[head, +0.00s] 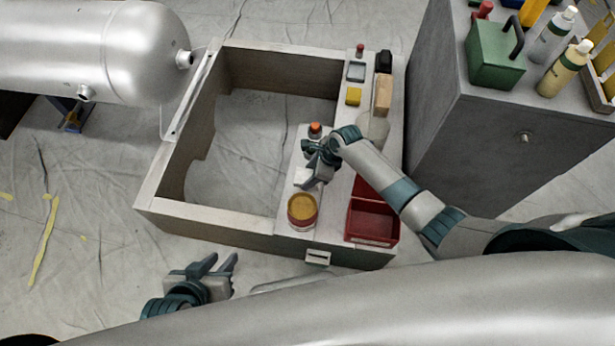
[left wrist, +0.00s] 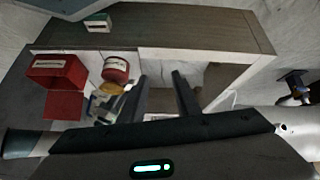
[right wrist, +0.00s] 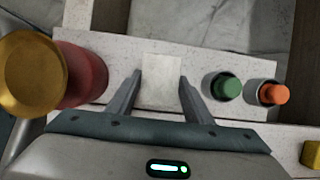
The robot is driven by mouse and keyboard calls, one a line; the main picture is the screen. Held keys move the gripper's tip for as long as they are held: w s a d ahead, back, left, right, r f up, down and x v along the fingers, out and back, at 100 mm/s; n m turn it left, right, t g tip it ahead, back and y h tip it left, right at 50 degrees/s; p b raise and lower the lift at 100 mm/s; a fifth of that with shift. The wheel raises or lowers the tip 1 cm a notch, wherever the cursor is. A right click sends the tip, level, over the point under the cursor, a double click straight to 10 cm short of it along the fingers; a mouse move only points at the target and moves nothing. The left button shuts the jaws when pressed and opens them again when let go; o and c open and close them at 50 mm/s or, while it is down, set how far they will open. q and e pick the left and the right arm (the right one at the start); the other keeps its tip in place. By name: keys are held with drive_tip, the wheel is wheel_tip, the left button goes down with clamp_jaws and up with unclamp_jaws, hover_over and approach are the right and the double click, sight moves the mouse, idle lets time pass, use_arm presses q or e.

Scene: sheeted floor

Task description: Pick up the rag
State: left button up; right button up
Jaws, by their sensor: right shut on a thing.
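The rag is a pale, folded, nearly square cloth (right wrist: 161,80) on the light ledge of the wooden frame, between the fingers of my right gripper in the right wrist view. In the head view its white edge (head: 302,176) shows beside that gripper. My right gripper (head: 318,176) is shut on the rag; its fingers (right wrist: 160,88) stand at the rag's two sides. I cannot tell whether the rag is clear of the ledge. My left gripper (head: 222,263) is open and empty, in front of the frame; its spread fingers (left wrist: 158,82) show in the left wrist view.
A red can with a yellow top (head: 302,211) stands left of the rag in the right wrist view; green-capped (right wrist: 228,87) and orange-capped (right wrist: 273,93) bottles stand right. Red bins (head: 372,222) sit nearby. A grey cabinet (head: 480,130) and a metal tank (head: 90,50) flank the frame.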

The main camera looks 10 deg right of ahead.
sight(309, 176)
drive_tip(key=shift+r, duration=0.1)
